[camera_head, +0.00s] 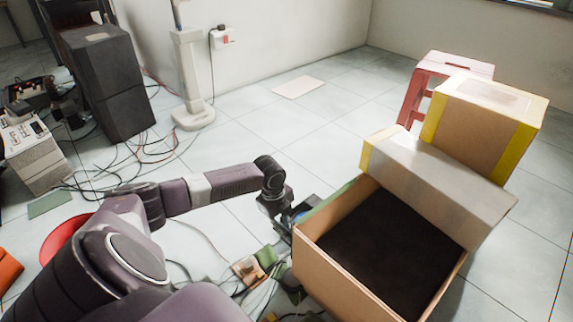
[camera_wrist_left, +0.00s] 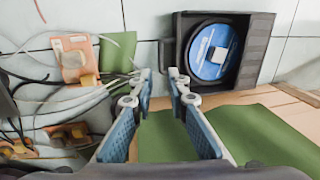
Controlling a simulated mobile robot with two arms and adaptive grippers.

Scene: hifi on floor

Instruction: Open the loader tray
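A dark rectangular tray (camera_wrist_left: 263,50) with a blue-and-silver disc (camera_wrist_left: 212,52) in it shows at the upper right of the left wrist view. It lies beyond my left fingertips and to their right. I cannot tell how far it is pulled out or what it joins. My left gripper (camera_wrist_left: 160,78) is open, with a gap between its two padded fingers and nothing between them. In the head view, the left gripper is small and dark beside the left wall of an open cardboard box (camera_head: 335,267), and its fingers are hard to make out. My right gripper is not in view.
Green boards (camera_wrist_left: 262,135) lie below and right of the fingers. Loose cables and small circuit boards (camera_wrist_left: 75,58) are at left. A box (camera_head: 485,128) and a red stool (camera_head: 418,92) stand behind the open box.

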